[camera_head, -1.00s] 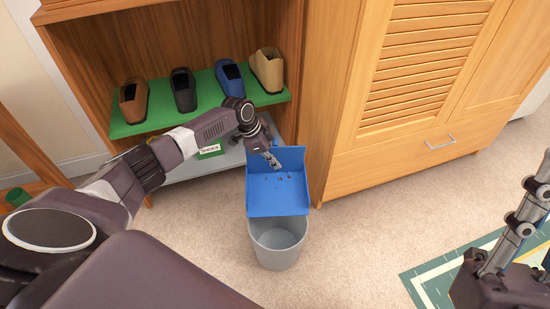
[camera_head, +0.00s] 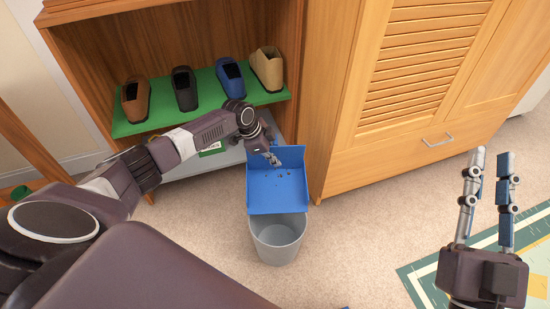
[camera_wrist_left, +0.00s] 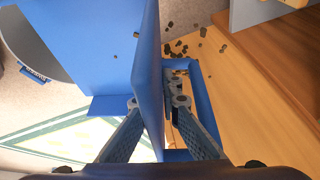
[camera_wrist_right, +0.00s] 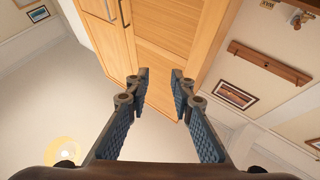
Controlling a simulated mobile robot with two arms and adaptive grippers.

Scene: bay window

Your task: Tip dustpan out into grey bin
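The blue dustpan (camera_head: 268,195) is above the back of the grey bin (camera_head: 277,245) in the head view, its near edge overlapping the bin's rim. Several dark crumbs lie on the pan. My left gripper (camera_head: 274,158) is at the pan's far side. In the left wrist view its fingers (camera_wrist_left: 165,125) close on a thin blue part of the dustpan (camera_wrist_left: 75,45). Dark bits (camera_wrist_left: 190,40) also show there; I cannot tell what they rest on. My right gripper (camera_head: 487,160) is raised at the right, fingers spread and empty; the right wrist view shows them apart (camera_wrist_right: 158,85).
A wooden shelf with several shoes on a green mat (camera_head: 150,110) stands behind the left arm. A wooden louvred cabinet (camera_head: 350,160) stands just right of the dustpan. A green patterned rug (camera_head: 425,275) lies at the lower right. Carpet around the bin is clear.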

